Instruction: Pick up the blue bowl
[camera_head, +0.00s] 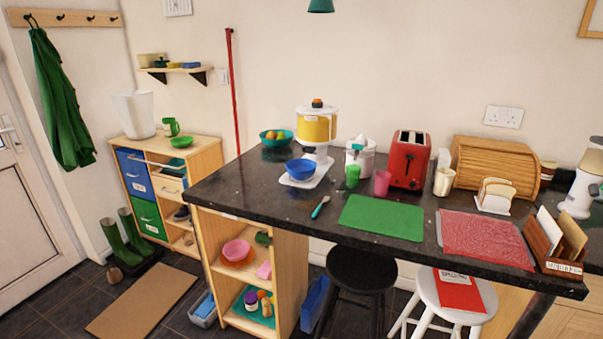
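The mixer stands near the far left part of the dark granite counter (270,204). The bowl looks upright, and I cannot make out anything in it. Neither of my grippers shows in the head view.
Right of the bowl stand a green cup (352,175), a pink cup (382,183), a juicer (360,156) and a red toaster (409,159). A teal fruit bowl (277,138) is behind left. A teal-handled spoon (320,207) and green mat (382,217) lie in front.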

